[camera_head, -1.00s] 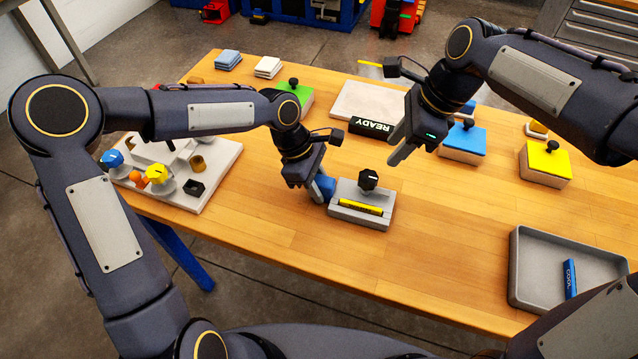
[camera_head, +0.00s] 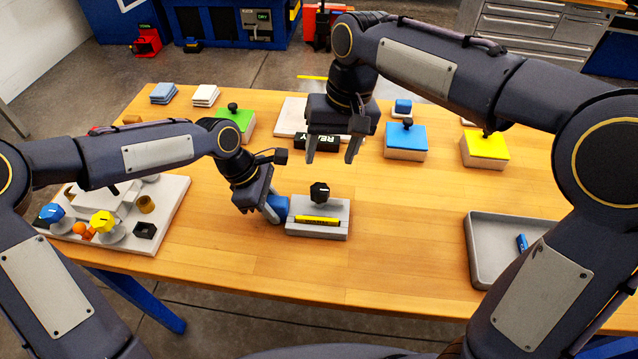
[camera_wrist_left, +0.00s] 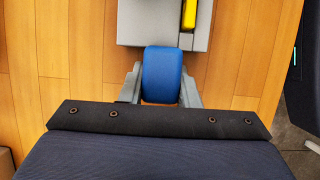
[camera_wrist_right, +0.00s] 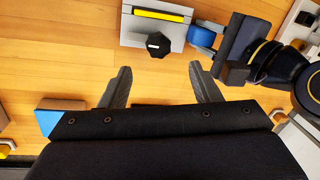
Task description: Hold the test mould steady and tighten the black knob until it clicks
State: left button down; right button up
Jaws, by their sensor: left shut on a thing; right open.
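The test mould is a grey block (camera_head: 337,211) on the table with a yellow bar (camera_head: 317,221) along its front. The black knob (camera_head: 320,191) stands upright on it, and shows in the right wrist view (camera_wrist_right: 158,44). A blue handle (camera_head: 279,206) sticks out of the mould's left side. My left gripper (camera_head: 268,208) is shut on the blue handle, one finger on each side of it in the left wrist view (camera_wrist_left: 161,85). My right gripper (camera_head: 333,153) is open and empty, fingers pointing down, beyond the knob. The knob is outside its fingers in the right wrist view.
A black READY sign (camera_head: 322,144) lies behind my right gripper. Green (camera_head: 235,119), blue (camera_head: 406,138) and yellow (camera_head: 486,148) topped blocks stand at the back. A grey tray (camera_head: 480,261) is at right, a pale board (camera_head: 172,212) at left. The table front is clear.

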aim_at(320, 189)
jog(key=f+n, duration=0.3)
jog(key=n, duration=0.4)
jog(key=a+f+n+h, duration=0.1)
jog(key=f+n, duration=0.2)
jog(key=n, duration=0.5)
jog(key=a+f+n+h, duration=0.1)
jog(key=f+n, duration=0.3)
jog(key=n, duration=0.4)
jog(key=shift+w, duration=0.2)
jog(key=c, duration=1)
